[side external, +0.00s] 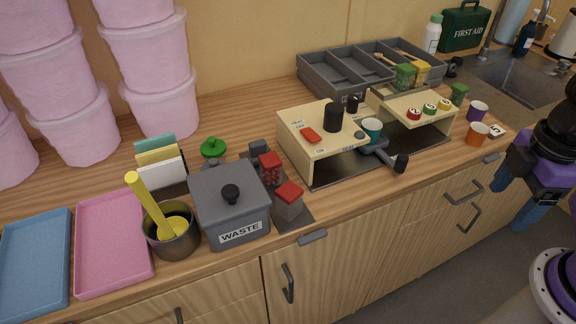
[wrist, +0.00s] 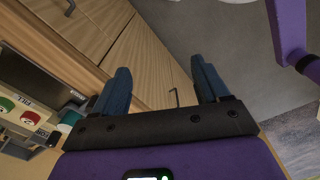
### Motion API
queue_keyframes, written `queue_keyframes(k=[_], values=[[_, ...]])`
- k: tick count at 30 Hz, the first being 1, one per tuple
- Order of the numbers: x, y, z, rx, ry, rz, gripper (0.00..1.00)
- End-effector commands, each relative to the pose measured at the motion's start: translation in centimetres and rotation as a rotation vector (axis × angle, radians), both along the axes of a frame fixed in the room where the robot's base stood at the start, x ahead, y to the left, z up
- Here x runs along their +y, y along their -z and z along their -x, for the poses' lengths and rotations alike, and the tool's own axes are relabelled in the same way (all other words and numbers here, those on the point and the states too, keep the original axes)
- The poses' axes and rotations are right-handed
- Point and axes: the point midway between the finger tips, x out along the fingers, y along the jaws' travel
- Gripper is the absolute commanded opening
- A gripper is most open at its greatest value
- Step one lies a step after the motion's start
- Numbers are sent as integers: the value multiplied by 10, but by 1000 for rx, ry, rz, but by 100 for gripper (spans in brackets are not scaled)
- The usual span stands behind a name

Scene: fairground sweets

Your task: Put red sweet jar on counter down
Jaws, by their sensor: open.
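A red-lidded jar with red sweets (side external: 270,170) stands upright on the counter, to the right of the grey waste box, on or beside a dark mat. A second red-lidded jar (side external: 289,203), with a clear or greyish body, stands just in front of it. I cannot tell its contents. My gripper (wrist: 160,68) is open, with nothing between its blue fingers. In the side view it hangs at the far right, off the counter's front edge and well away from both jars. Neither jar shows in the wrist view.
The grey waste box (side external: 232,205) and a metal pot (side external: 172,240) with a yellow tool stand left of the jars. A wooden stand (side external: 300,140) with a dark mat lies to their right. Cups (side external: 477,133) are near the right front edge. Cabinet fronts are below.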

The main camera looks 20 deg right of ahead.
Motion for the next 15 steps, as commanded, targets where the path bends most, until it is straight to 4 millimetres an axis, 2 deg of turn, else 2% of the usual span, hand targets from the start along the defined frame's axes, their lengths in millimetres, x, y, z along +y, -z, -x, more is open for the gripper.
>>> queue_keyframes(k=[5, 15], values=[[23, -10, -21, -1, -24, 2, 74], [120, -48, -116, -1, -147, 12, 74]])
